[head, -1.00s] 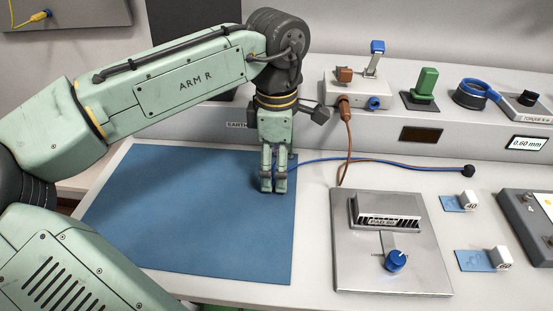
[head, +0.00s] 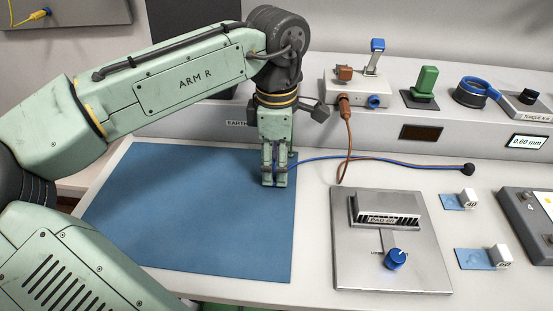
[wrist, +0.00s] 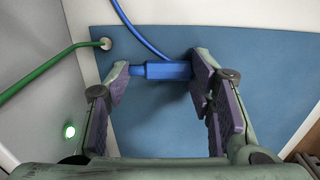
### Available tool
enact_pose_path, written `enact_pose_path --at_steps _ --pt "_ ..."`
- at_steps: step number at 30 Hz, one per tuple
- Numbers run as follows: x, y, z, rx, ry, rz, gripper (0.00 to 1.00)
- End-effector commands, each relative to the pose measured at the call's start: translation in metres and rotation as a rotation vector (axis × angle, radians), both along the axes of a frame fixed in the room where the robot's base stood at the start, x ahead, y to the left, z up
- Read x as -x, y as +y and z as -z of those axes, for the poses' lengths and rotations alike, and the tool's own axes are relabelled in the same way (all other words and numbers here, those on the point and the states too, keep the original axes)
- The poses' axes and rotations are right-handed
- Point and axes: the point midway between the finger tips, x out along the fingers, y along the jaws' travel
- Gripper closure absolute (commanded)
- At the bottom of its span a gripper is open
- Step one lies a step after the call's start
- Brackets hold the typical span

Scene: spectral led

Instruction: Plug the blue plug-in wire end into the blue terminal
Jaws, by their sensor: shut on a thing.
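My gripper (head: 274,184) points down over the back right of the blue mat (head: 190,220). It is shut on the blue plug-in wire end (wrist: 168,70), which lies crosswise between the fingers in the wrist view. The fingers hide the plug in the head view. The blue wire (head: 400,161) runs right from the gripper to a dark round anchor on the table. The blue terminal (head: 376,101) is a round socket low on the front of the white box (head: 350,85), to the right of and behind my gripper.
A brown plug (head: 344,99) sits beside the blue terminal, its brown wire (head: 347,150) hanging to the table. A blue-handled lever (head: 377,48) rises from the box. A metal plate (head: 385,270) with a blue knob is at front right. The mat is otherwise clear.

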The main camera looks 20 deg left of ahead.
Motion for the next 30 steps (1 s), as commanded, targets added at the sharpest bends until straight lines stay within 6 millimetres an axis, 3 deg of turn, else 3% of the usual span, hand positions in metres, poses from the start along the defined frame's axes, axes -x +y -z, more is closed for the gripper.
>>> enact_pose_path --at_steps 3,30 --pt "0.0 0.0 0.0 0.0 0.0 0.0 0.78" --pt "0.0 0.0 -0.036 0.0 0.0 0.0 0.78"
